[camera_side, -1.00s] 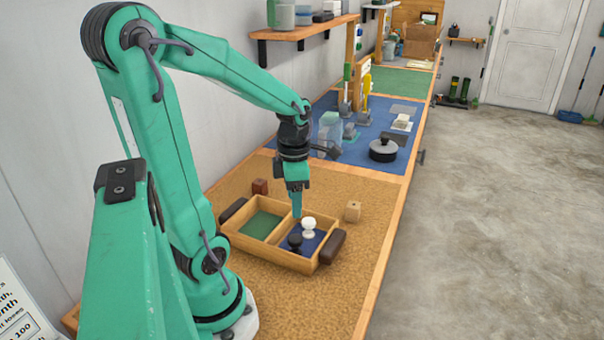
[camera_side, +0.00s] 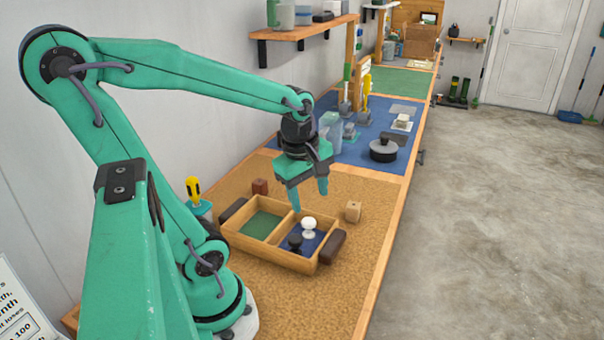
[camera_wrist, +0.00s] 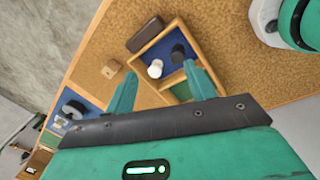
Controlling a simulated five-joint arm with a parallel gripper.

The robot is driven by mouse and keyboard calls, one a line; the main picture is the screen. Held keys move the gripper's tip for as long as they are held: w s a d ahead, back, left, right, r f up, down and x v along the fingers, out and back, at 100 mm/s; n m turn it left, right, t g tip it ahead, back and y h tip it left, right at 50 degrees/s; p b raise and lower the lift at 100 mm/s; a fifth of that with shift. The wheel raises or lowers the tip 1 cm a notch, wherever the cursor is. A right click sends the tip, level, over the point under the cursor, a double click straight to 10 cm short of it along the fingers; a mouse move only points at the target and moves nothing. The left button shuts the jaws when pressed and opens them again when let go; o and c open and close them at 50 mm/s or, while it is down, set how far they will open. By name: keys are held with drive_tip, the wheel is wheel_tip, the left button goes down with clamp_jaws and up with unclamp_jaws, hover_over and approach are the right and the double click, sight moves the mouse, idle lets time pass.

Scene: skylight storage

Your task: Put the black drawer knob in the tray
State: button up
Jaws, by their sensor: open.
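The black drawer knob (camera_side: 295,240) stands in the blue-lined right compartment of the wooden tray (camera_side: 279,263). The white knob (camera_side: 308,226) stands beside it in the same compartment. My gripper (camera_side: 309,199) is open and empty above the tray, over its far side. In the wrist view the black knob (camera_wrist: 178,54) and the white knob (camera_wrist: 155,69) show in the blue compartment beyond the fingers of my gripper (camera_wrist: 162,90). The tray's green-lined left compartment (camera_side: 261,225) looks empty.
A light wooden block (camera_side: 353,211) sits right of the tray and a dark red block (camera_side: 260,187) behind it. A yellow-handled tool (camera_side: 194,189) stands by my arm. A lidded black pot (camera_side: 383,149) sits on the blue mat. The cork in front of the tray is clear.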

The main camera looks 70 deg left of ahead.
drive_tip(key=s+d+r+m+t, duration=0.1)
drive_tip(key=d+r+m+t, duration=0.2)
drive_tip(key=m, duration=1.8)
drive_tip(key=d+r, duration=0.2)
drive_tip(key=d, duration=0.3)
drive_tip(key=shift+r+t+h, duration=0.3)
drive_tip(key=shift+r+h, duration=0.05)
drive_tip(key=shift+h, duration=0.05)
